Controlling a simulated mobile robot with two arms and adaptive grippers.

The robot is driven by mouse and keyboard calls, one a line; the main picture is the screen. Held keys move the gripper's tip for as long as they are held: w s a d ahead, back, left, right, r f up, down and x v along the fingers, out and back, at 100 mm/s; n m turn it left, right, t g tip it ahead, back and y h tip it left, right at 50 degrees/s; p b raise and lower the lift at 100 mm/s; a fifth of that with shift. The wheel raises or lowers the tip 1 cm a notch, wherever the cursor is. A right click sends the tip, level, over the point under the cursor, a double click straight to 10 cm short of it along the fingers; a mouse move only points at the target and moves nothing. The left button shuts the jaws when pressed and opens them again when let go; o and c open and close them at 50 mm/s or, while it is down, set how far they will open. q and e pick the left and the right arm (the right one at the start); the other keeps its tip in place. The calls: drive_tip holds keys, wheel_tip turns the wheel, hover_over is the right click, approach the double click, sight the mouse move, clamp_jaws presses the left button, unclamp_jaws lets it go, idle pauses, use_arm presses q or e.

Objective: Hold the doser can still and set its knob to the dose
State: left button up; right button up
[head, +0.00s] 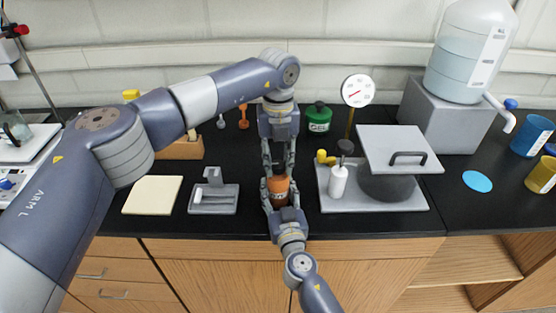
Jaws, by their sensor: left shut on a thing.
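The orange doser can (278,185) stands near the front of the black bench, with a pale mark low on its front. My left gripper (279,169) reaches down over its top from behind, shut, with a finger on each side; the knob it appears to grip is hidden between the fingers. My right gripper (280,198) comes in from the front edge, low, with its fingers on either side of the can's body. I cannot tell whether the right fingers press on it. The dose marks are too small to read.
A dial gauge (357,90) on a post and a green jar (318,117) stand behind. A grey tray (404,202) with a white bottle and a lidded dark pot is right. A small grey stand (214,197) and a cream pad (153,195) are left.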

use_arm(q)
drive_tip(key=m, duration=1.4)
drive_tip(key=shift+m, duration=0.3)
drive_tip(key=m, duration=0.3)
drive_tip(key=shift+m, duration=0.3)
drive_tip(key=m, duration=0.3)
drive_tip(key=shift+m, duration=0.3)
drive_tip(key=m, duration=0.6)
drive_tip(key=shift+a, duration=0.1)
drive_tip(key=shift+w+m, duration=0.1)
drive_tip(key=shift+m, duration=0.3)
